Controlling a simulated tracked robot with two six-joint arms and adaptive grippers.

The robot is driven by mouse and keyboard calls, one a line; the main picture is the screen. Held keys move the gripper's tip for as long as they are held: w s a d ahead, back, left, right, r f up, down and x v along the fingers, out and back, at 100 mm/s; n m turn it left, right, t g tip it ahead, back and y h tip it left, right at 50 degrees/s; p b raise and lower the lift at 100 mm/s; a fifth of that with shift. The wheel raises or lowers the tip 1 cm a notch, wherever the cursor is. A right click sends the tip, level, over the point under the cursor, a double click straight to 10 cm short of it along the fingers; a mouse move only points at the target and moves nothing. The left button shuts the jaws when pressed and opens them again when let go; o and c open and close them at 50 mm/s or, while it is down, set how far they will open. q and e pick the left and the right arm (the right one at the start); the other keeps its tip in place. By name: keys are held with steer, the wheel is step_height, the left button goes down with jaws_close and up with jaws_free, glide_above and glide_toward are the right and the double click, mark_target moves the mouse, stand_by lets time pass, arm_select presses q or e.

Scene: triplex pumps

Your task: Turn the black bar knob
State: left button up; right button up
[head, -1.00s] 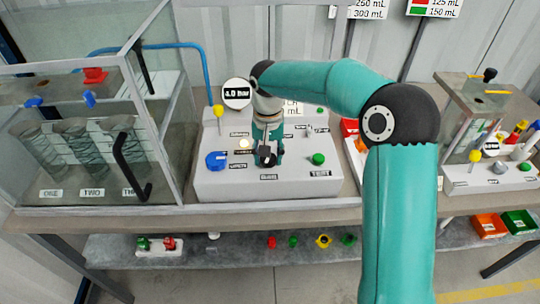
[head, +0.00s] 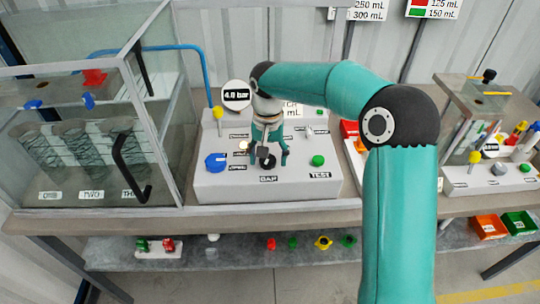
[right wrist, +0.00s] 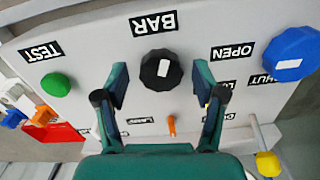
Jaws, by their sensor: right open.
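The black bar knob (head: 268,163) sits near the front middle of the white sloped panel (head: 215,185). In the right wrist view the knob (right wrist: 150,72) is round with a scalloped edge and a white mark, beside the BAR label (right wrist: 154,23). My right gripper (head: 269,155) is over the knob; in the right wrist view the gripper (right wrist: 161,78) is open. Its two fingers stand on either side of the knob, with visible gaps. My left gripper is not in view.
A blue knob (head: 215,162) and a green button (head: 318,160) flank the black knob. A yellow-topped lever (head: 218,112) stands at the panel's back left. The round gauge (head: 237,94) reads 4.0 bar. A glass cabinet (head: 60,150) stands at left.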

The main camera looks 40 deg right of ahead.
step_height(320, 180, up, 12)
stand_by(0.6)
steer(key=shift+f, duration=0.1)
